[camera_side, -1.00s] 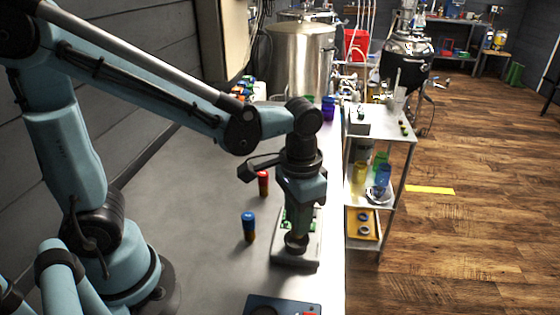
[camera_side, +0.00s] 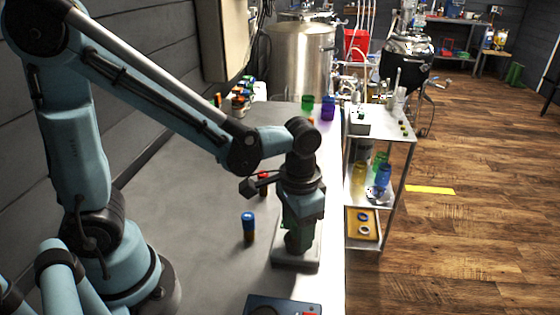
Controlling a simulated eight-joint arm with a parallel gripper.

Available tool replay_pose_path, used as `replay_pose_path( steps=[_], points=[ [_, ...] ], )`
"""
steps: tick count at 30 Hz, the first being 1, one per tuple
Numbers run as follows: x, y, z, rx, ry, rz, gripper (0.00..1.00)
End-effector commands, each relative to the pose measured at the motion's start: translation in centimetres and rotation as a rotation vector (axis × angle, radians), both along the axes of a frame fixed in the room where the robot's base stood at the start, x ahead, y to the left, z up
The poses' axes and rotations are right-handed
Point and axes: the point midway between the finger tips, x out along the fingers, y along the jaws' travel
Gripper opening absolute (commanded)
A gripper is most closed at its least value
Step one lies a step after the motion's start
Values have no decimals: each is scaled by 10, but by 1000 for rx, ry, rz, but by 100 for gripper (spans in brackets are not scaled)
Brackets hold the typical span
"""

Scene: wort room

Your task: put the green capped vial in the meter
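My gripper (camera_side: 296,242) points down over a pale grey block-like base (camera_side: 297,262) near the right edge of the bench. The gripper body covers most of this base, and I cannot tell whether its fingers are open or shut or hold anything. I cannot make out a green capped vial for certain; it may be hidden by the gripper. A blue-capped vial (camera_side: 249,227) with a dark and amber body stands upright to the left of the gripper. A red-capped vial (camera_side: 263,182) stands behind it, partly covered by my wrist. I cannot tell for certain which device is the meter.
A dark blue device (camera_side: 283,306) with a red part is cut off at the bottom edge. Small coloured-capped containers (camera_side: 240,97) cluster at the back. Green (camera_side: 307,104) and purple (camera_side: 327,108) containers stand at the far end. The left-middle bench (camera_side: 185,190) is clear.

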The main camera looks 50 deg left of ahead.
Motion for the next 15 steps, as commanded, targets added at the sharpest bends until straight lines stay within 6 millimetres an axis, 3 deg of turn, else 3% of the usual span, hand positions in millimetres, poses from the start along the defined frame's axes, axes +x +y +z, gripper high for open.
replay_pose_path(
  steps=[10,15],
  points=[
    [0,0,2,1,0,0,54],
    [0,0,14,1,0,0,54]
  ],
)
